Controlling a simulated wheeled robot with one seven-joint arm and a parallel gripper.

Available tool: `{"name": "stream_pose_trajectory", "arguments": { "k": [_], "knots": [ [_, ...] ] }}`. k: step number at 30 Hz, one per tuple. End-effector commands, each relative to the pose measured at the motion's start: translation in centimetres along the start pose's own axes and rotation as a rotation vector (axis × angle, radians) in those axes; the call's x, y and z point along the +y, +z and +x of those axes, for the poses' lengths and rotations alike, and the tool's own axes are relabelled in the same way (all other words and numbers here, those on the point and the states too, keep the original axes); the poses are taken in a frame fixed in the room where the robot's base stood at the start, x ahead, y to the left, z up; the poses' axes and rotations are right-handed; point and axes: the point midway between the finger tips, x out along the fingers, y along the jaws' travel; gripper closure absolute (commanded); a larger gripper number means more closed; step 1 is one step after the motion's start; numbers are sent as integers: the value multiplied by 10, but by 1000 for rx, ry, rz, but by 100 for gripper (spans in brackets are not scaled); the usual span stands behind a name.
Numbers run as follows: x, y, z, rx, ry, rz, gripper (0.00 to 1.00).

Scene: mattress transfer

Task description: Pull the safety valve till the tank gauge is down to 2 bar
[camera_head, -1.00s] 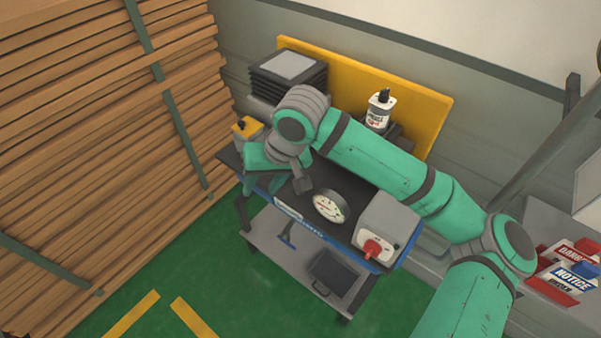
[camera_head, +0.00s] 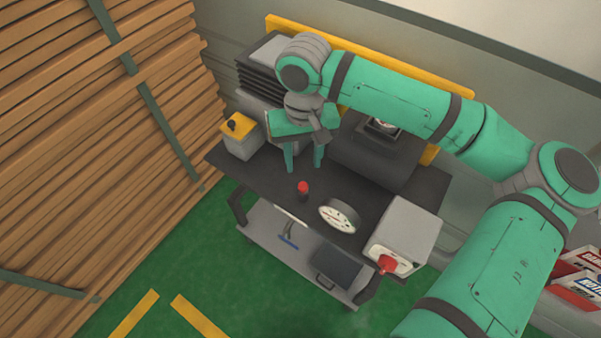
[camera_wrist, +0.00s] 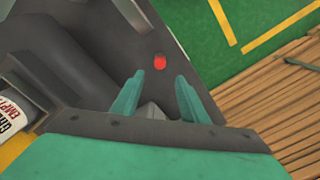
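A small dark post with a red top (camera_head: 303,188), seemingly the safety valve, stands upright on the dark cart top (camera_head: 425,189). Its red top also shows in the wrist view (camera_wrist: 160,62), just beyond my fingertips and roughly between their lines. A round gauge (camera_head: 337,216) with a white face lies to its right; its reading is too small to tell. My gripper (camera_head: 304,169) points down behind the red-topped post, apart from it. In the wrist view my gripper (camera_wrist: 159,84) has its fingers spread with nothing between them.
A grey box with a red knob (camera_head: 388,264) stands at the cart's right end. A yellow-topped box (camera_head: 238,128) stands at the left. Stacked timber (camera_head: 90,130) fills the left.

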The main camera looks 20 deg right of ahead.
Motion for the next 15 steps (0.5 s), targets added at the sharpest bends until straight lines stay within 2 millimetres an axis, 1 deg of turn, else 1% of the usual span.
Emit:
{"name": "stream_pose_trajectory", "arguments": {
  "k": [9,15],
  "knots": [
    [1,1,55,-1,-1,2,60],
    [1,0,82,0,-1,3,60]
  ]
}}
